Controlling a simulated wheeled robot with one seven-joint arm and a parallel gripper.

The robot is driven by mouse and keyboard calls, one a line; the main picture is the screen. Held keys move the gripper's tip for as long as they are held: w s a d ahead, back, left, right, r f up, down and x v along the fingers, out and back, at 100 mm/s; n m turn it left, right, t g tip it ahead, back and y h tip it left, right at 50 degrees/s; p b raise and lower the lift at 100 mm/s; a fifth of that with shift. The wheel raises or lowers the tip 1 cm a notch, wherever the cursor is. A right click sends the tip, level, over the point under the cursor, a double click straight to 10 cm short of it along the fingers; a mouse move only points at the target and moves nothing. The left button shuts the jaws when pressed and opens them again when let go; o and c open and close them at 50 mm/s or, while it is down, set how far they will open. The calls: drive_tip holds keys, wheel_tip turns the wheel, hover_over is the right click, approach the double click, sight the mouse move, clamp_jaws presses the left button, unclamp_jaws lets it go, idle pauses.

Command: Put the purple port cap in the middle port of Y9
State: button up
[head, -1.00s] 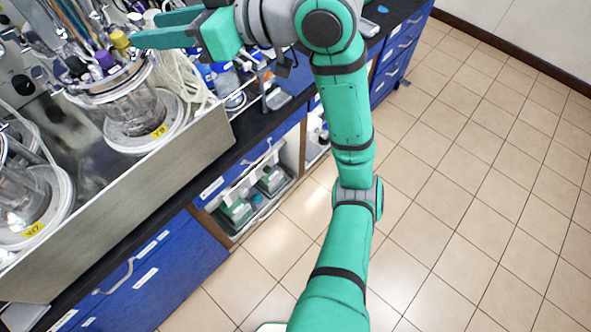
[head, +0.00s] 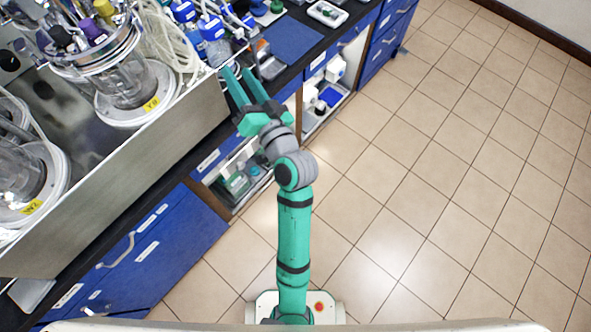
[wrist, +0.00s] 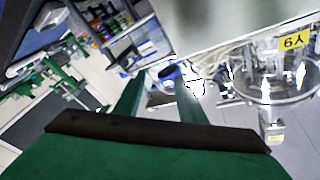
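The purple port cap (head: 93,27) shows on the top of the nearer glass vessel, Y9 (head: 128,85), between a dark cap (head: 60,37) and a yellow cap (head: 103,9). It looks upright in the middle of that row; how deeply it sits I cannot tell. Y9's yellow label (head: 151,104) also shows in the wrist view (wrist: 293,41). My gripper (head: 238,72) is right of Y9, over the bench's front edge, apart from the caps. Its fingers are spread and empty, also in the wrist view (wrist: 155,88).
The second bioreactor (head: 22,175) stands at the left, partly cut off. Pale tubing (head: 165,45) hangs beside Y9. Blue-labelled bottles (head: 212,35), a blue mat (head: 292,40) and a white tray (head: 327,13) are on the bench behind my gripper. The tiled floor (head: 450,170) at right is clear.

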drive_tip(key=s+d+f+m+h, duration=0.2)
drive_tip(key=s+d+f+h, duration=0.2)
drive_tip(key=s+f, duration=0.35)
drive_tip(key=s+d+f+m+h, duration=0.1)
drive_tip(key=s+d+f+h, duration=0.3)
drive_tip(key=s+f, duration=0.4)
drive_tip(key=s+d+f+n+h, duration=0.1)
drive_tip(key=s+d+n, duration=0.1)
drive_tip(key=s, duration=0.8)
drive_tip(key=s+d+f+n+g+h, duration=0.1)
drive_tip(key=s+d+n, duration=0.1)
drive_tip(key=s, duration=0.8)
drive_tip(key=shift+s+d+f, duration=0.35)
drive_tip(key=shift+w, duration=0.1)
